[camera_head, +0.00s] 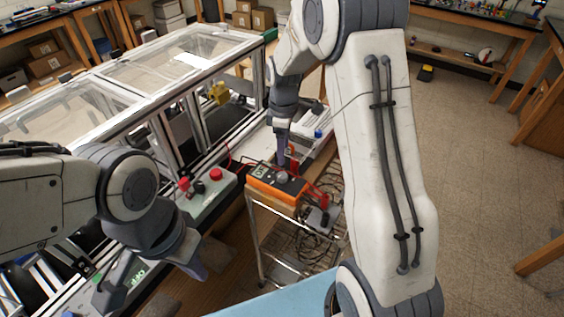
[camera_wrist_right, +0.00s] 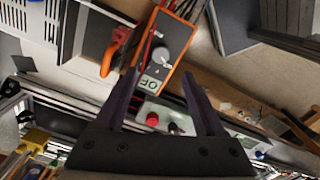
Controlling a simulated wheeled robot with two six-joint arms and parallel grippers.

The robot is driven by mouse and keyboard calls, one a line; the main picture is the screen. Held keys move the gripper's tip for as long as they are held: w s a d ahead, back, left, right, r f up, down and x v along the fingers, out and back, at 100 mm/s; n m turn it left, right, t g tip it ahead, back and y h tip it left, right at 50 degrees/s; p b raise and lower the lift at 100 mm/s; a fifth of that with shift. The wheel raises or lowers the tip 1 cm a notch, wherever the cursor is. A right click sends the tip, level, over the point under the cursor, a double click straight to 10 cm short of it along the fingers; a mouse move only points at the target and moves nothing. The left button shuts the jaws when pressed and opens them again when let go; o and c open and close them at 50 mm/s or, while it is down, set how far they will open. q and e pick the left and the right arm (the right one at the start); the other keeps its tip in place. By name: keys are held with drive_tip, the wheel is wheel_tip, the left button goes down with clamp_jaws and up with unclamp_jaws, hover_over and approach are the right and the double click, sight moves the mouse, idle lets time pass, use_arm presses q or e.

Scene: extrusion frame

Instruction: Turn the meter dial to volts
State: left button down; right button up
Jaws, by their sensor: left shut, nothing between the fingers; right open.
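The orange meter (camera_head: 272,191) lies on top of a wire cart, its dark face up. Its round grey dial (camera_head: 282,177) is partly hidden by my right gripper (camera_head: 282,162), which points down over it. In the right wrist view the meter (camera_wrist_right: 178,62) lies beyond and between the open fingers of my right gripper (camera_wrist_right: 161,80). There the grey dial (camera_wrist_right: 161,55) shows near a display (camera_wrist_right: 150,83) that seems to read OFF. I cannot tell whether the fingers touch the dial. My left gripper (camera_head: 198,271) is shut and empty, at the lower left, away from the meter.
A control box (camera_head: 207,190) with red and black buttons stands left of the meter. Red leads (camera_head: 318,196) run from the meter's right side. The wire cart (camera_head: 275,262) holds tangled cables. A framed, clear-topped enclosure (camera_head: 165,80) fills the upper left. Open floor (camera_head: 470,170) lies right.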

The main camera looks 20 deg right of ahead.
sight(283, 175)
wheel_tip(283, 175, down, 8)
drive_tip(key=p, duration=0.2)
drive_tip(key=shift+s+f+p, duration=0.1)
drive_tip(key=shift+f+p, duration=0.15)
drive_tip(key=shift+p, duration=0.1)
drive_tip(key=shift+f, duration=0.7)
clamp_jaws()
